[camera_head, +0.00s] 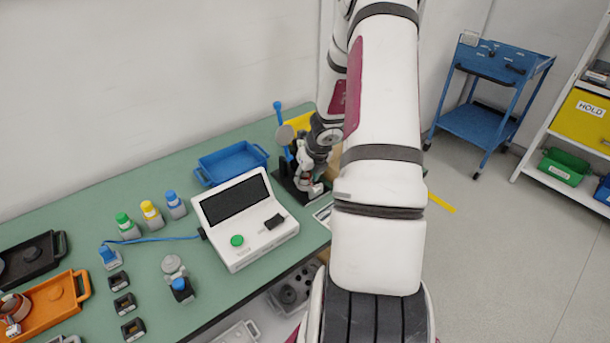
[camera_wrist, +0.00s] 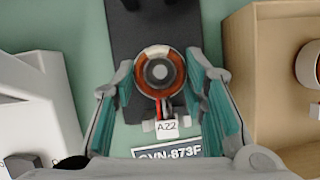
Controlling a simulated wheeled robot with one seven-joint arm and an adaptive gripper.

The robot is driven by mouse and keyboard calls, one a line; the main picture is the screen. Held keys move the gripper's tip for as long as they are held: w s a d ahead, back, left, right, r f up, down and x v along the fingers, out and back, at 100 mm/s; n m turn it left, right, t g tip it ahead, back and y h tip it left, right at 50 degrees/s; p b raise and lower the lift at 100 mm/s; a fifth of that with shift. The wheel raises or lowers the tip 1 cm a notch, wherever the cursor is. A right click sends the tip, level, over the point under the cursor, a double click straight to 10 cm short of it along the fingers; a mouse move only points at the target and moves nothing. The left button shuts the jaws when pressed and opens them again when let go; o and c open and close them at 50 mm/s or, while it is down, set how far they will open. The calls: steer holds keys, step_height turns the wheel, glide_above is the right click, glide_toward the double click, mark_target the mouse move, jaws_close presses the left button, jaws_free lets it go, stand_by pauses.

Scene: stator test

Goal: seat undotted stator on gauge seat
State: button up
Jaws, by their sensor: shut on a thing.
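In the wrist view my gripper (camera_wrist: 161,76) is shut on a stator (camera_wrist: 160,52), a round part with copper-orange windings, a pale ring and a grey centre. In the head view my gripper (camera_head: 311,172) is at the black gauge stand (camera_head: 288,183) with a blue lever.
A white tester (camera_head: 262,235) stands left of the gauge, with a blue tray (camera_head: 230,162) behind. A tan box (camera_wrist: 262,60) holding another round part (camera_wrist: 309,65) is on the right in the wrist view. An orange tray (camera_head: 55,306) holds another stator (camera_head: 14,307).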

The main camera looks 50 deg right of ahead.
steer(key=o, duration=1.3)
steer(key=shift+r, duration=0.1)
steer(key=v, duration=1.1)
steer(key=shift+s+r, duration=0.2)
steer(key=shift+r, duration=0.15)
steer(key=shift+a, duration=0.1)
